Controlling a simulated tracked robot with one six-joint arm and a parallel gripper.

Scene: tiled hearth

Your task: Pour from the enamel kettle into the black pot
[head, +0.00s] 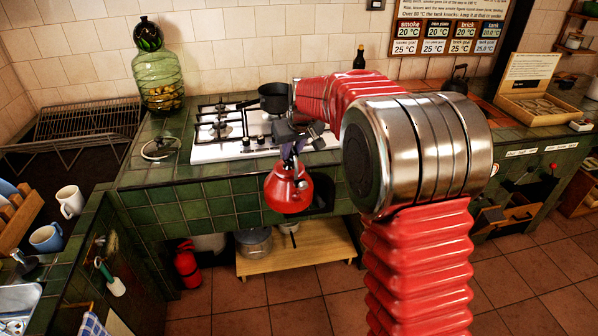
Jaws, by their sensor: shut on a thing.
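A red enamel kettle (288,190) hangs in front of the green tiled counter edge, roughly upright and clear of the floor. My gripper (291,152) is above it and shut on its handle; the fingers are small and partly dark in this view. The black pot (273,97) sits on the white gas hob (215,152), behind and above the kettle in the picture. The inside of the pot cannot be made out.
A glass lid (160,147) lies on the counter left of the hob. A large green glass jar (157,75) stands behind it. A wire rack (85,130) is at the far left. A dark bottle (359,58) stands by the back wall. A low wooden shelf (310,262) holds pots below.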

